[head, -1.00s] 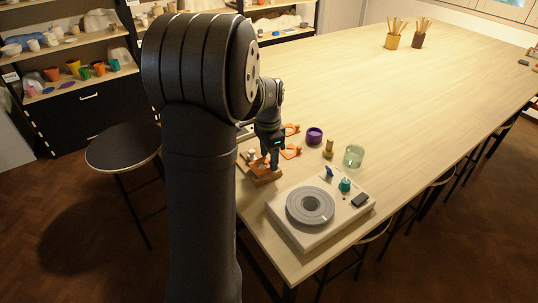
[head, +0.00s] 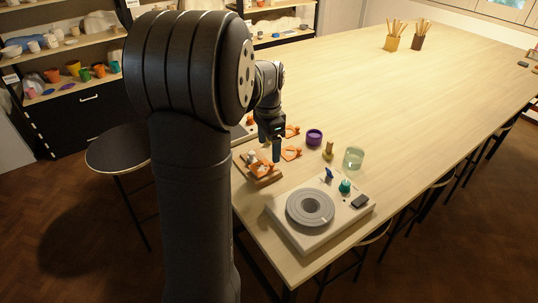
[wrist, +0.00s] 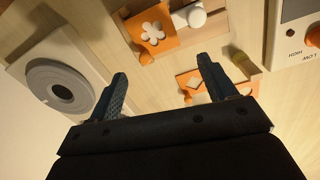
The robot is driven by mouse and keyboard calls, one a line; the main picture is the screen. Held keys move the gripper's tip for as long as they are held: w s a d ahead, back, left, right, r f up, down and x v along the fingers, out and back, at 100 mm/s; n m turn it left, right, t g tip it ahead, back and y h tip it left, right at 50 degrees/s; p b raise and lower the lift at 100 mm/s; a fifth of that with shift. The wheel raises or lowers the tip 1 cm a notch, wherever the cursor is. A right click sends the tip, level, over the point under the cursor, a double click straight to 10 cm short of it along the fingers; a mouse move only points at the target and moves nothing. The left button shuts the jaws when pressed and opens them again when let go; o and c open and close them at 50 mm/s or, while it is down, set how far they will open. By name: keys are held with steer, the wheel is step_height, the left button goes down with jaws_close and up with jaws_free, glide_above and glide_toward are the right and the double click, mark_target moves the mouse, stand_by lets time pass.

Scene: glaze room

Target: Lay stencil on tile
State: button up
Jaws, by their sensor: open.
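An orange stencil (head: 261,169) with a flower-shaped cutout lies on a brown block or board at the table's near left edge. It also shows in the wrist view (wrist: 152,30), with the brown board (wrist: 124,22) around it; any tile under it is hard to tell apart. My gripper (head: 276,158) is open and empty, above and just right of this stencil. Its two fingers stand apart in the wrist view (wrist: 162,70). A second orange stencil (wrist: 213,84) with diamond cutouts lies on the table, partly behind a finger; a further one (head: 292,131) lies farther back.
A white unit with a grey round wheel (head: 310,207) stands at the near right. A purple bowl (head: 314,137), a small tan object (head: 328,151) and a green glass (head: 353,158) stand behind it. A white-knobbed object (wrist: 190,16) is beside the flower stencil.

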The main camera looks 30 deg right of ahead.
step_height(320, 180, up, 7)
stand_by(0.3)
step_height(320, 180, down, 12)
steer(key=shift+s+f, duration=0.1)
steer(key=shift+f, duration=0.05)
step_height(320, 180, up, 3)
steer(key=shift+f, duration=0.15)
steer(key=shift+r, duration=0.75)
